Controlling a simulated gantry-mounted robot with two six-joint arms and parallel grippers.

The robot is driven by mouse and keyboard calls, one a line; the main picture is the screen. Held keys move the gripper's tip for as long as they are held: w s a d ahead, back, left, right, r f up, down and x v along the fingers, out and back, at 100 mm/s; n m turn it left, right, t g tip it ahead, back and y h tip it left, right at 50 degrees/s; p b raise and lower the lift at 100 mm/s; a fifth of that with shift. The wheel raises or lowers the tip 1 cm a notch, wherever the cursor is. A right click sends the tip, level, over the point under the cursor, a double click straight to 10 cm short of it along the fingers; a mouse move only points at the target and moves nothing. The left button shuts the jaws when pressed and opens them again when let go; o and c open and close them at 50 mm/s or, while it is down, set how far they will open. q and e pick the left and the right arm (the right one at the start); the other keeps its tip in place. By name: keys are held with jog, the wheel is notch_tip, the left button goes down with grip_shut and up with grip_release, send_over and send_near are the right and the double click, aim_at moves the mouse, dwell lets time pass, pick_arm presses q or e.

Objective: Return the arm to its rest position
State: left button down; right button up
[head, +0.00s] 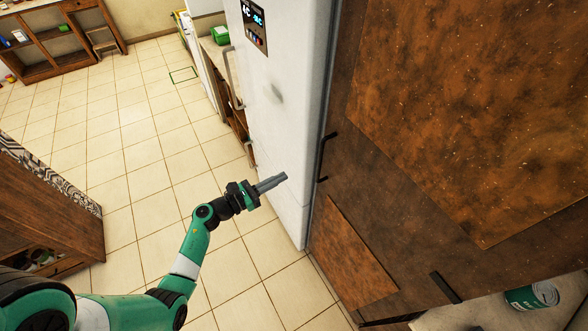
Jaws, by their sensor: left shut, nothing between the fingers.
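My left arm, green and white with black joints, reaches in from the lower left. My left gripper (272,182) is shut and empty. It shows in front of the lower part of the white fridge (285,110), and I cannot tell how far it is from the fridge surface. My right gripper is not in view.
A brown cabinet door (470,110) with black handles fills the right. A green can (533,295) lies on a pale surface at the lower right. A wooden counter (50,205) stands at the left, and open shelving (50,47) at the upper left. The tiled floor between is clear.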

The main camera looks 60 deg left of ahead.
pick_arm(q)
jog(key=shift+s, duration=0.6)
